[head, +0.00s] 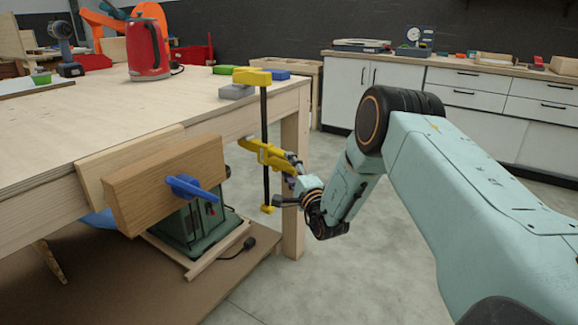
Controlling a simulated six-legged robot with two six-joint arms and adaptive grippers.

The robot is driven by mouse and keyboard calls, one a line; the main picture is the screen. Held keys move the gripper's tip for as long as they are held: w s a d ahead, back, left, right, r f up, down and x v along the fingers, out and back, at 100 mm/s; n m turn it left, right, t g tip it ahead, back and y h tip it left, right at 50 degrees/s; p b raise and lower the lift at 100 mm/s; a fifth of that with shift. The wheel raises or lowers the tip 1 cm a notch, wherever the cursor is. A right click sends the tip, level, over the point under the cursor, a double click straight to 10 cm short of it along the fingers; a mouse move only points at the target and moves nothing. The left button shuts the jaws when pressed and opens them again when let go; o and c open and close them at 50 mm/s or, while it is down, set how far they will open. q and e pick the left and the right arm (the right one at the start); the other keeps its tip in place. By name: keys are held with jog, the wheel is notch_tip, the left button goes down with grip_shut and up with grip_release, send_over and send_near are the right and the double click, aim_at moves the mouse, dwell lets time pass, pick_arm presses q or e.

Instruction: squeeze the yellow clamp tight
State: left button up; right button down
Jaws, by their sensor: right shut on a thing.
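The yellow clamp (268,152) stands upright at the near right corner of the wooden workbench (110,105). Its black bar runs vertically past the bench edge. Its upper yellow jaw (252,76) is above the bench top, by a grey block (237,91); I cannot tell whether it touches the block. Its yellow body with the handle is below the top, and a small yellow end piece is at the bar's bottom. My right gripper (288,170) is shut on the clamp at its handle, from the right; its fingertips are partly hidden. My left gripper is not in view.
A wooden block with a blue handle (192,188) sticks out from the bench front. A green machine (195,228) sits beneath on a low shelf. A red kettle (147,50) and a drill (64,45) stand on top. White cabinets (440,88) line the back; the floor between is clear.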

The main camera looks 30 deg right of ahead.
jog(key=c, duration=1.1)
grip_release()
jog(key=o, duration=0.5)
jog(key=shift+r, duration=0.15)
jog(key=shift+c, duration=0.2)
jog(key=shift+r, duration=0.25)
jog(key=shift+r+p, duration=0.25)
jog(key=shift+p, duration=0.15)
jog(key=shift+w+f, duration=0.1)
jog(key=shift+w+d+f+b, duration=0.1)
jog(key=shift+w+d+b, duration=0.1)
jog(key=shift+w+b, duration=0.6)
